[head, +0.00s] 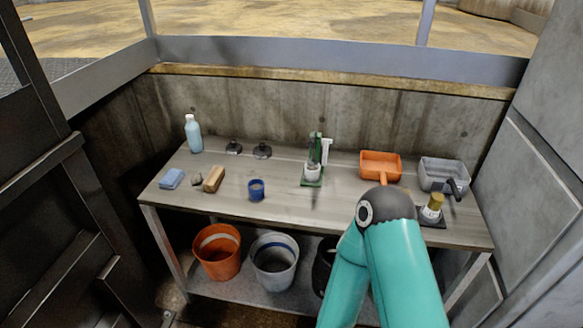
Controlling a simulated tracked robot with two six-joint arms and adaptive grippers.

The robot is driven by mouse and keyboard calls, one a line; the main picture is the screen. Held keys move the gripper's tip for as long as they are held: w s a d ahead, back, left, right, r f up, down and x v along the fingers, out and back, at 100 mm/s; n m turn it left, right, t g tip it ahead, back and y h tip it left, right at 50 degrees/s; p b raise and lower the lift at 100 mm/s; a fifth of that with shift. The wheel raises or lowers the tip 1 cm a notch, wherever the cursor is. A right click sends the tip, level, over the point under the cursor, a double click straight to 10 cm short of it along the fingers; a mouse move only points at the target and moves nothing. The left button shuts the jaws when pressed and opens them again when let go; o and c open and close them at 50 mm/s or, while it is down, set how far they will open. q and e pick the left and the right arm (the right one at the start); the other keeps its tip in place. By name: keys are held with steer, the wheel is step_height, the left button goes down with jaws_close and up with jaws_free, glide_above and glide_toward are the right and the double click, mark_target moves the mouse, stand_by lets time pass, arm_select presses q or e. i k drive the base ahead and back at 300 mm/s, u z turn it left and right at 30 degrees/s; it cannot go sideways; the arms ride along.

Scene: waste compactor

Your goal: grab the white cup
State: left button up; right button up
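Neither gripper is in view.
The workbench (225,208) also carries an orange tray (380,166), a grey tray (443,173), a brush (434,206), a bottle (193,134), a blue sponge (172,179) and a wooden block (214,179). Buckets (217,252) stand below. A concrete wall (260,108) is behind.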

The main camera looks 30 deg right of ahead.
mark_target(311, 173)
steer(key=z, duration=0.05)
steer(key=i, duration=0.5)
steer(key=z, duration=0.65)
